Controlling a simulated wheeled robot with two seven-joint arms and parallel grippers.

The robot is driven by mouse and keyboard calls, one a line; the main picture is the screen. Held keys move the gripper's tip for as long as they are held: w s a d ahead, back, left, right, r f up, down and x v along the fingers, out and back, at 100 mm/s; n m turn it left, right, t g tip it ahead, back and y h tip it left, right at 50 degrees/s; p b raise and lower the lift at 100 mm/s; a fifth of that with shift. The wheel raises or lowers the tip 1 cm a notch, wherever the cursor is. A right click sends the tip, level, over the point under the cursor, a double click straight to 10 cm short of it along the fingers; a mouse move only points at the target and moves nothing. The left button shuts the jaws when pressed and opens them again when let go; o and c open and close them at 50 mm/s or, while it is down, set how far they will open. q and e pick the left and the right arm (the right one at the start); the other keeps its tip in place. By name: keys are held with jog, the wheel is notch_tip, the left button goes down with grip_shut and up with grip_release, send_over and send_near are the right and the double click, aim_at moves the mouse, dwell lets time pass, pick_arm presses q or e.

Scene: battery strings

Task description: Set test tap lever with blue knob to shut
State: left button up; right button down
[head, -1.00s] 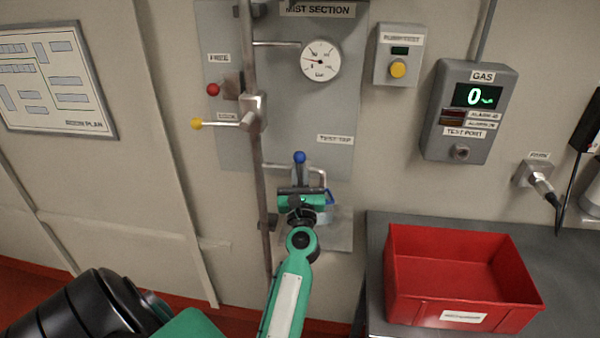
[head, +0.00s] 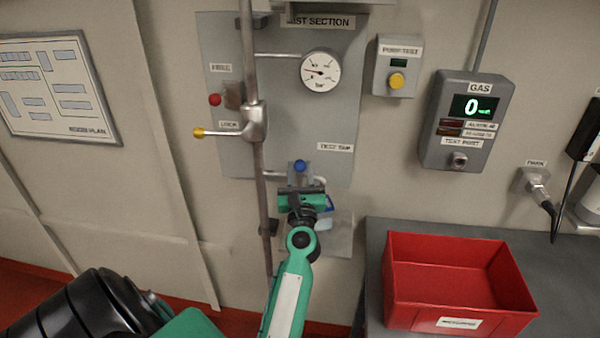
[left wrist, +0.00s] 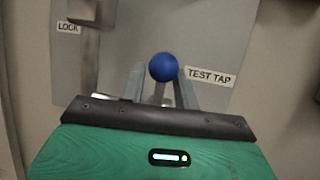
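The test tap lever's blue knob (head: 300,166) stands upright above the tap pipe at the lower part of the grey panel. It also shows in the left wrist view as a blue ball (left wrist: 163,67) beside the TEST TAP label. My left gripper (head: 300,178) is at the lever from below, one finger on each side. In the left wrist view the fingers (left wrist: 160,85) are apart, with the lever stem between them and small gaps visible. The gripper hides most of the tap body and lower lever. My right gripper is not in view.
A vertical pipe (head: 259,190) runs just left of the tap. A yellow-knobbed lever (head: 199,132) and a red knob (head: 214,100) are up left. A gauge (head: 320,71) is above. A red bin (head: 460,285) stands on the bench at right.

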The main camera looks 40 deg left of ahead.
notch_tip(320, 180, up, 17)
jog(key=p, duration=1.5)
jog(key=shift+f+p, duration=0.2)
jog(key=shift+p, duration=0.15)
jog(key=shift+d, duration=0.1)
